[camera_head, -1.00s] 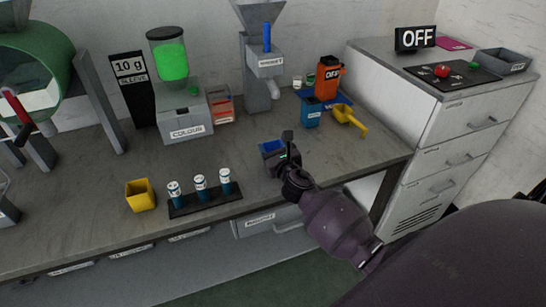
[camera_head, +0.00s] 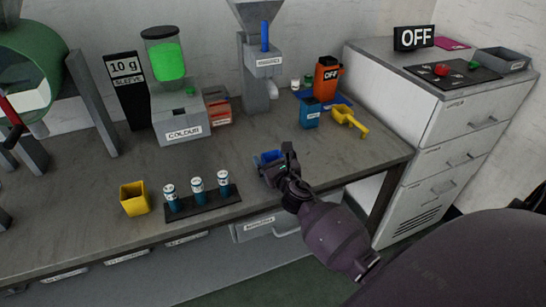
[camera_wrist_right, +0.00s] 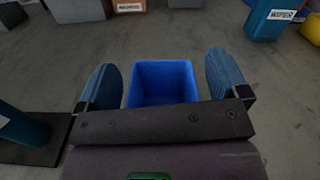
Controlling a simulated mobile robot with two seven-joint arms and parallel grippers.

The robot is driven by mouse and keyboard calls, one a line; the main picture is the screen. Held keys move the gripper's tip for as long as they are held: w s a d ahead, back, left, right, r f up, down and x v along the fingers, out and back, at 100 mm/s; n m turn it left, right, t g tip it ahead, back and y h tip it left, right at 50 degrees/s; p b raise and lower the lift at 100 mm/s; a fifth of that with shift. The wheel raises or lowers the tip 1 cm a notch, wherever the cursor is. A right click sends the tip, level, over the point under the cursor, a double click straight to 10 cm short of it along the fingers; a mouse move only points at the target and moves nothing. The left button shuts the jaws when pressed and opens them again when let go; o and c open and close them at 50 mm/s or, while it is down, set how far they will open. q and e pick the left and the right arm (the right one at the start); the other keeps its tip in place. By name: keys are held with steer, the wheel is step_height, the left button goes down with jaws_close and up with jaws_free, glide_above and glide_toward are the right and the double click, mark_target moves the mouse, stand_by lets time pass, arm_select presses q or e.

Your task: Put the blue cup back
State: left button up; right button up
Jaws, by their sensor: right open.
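The blue cup (camera_head: 268,157) is a small square open-topped cup near the front of the bench. It also shows in the right wrist view (camera_wrist_right: 163,88), empty inside, between the two fingers. My right gripper (camera_head: 273,163) is open around the cup, with a finger on each side and a gap at both sides in the wrist view. The cup's lower part is hidden by the gripper, so I cannot tell for sure that its base rests on the bench. My left gripper is not in view.
A yellow cup (camera_head: 135,200) and a black rack (camera_head: 204,203) with three vials stand left of the gripper. A wipes box (camera_head: 310,114), an orange bottle (camera_head: 326,80) and a yellow scoop (camera_head: 350,120) stand behind to the right. The colour dispenser (camera_head: 180,120) is behind left.

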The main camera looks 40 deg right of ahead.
steer(key=shift+r, duration=0.15)
steer(key=v, duration=1.2)
steer(key=s+a+f+m+g+y, duration=0.2)
steer(key=s+f+m, duration=0.4)
steer(key=m, duration=1.1)
steer(key=s+a+f+m+g+y, duration=0.1)
steer(key=s+a+f+m+g, duration=0.3)
steer(key=s+f+m, duration=0.3)
steer(key=shift+s+a+f+m+g+y+p, duration=0.3)
steer(key=shift+s+a+m, duration=0.6)
steer(key=shift+s+m, duration=3)
steer(key=shift+w+r+m, duration=0.1)
steer(key=shift+w+m, duration=1)
steer(key=shift+w, duration=0.05)
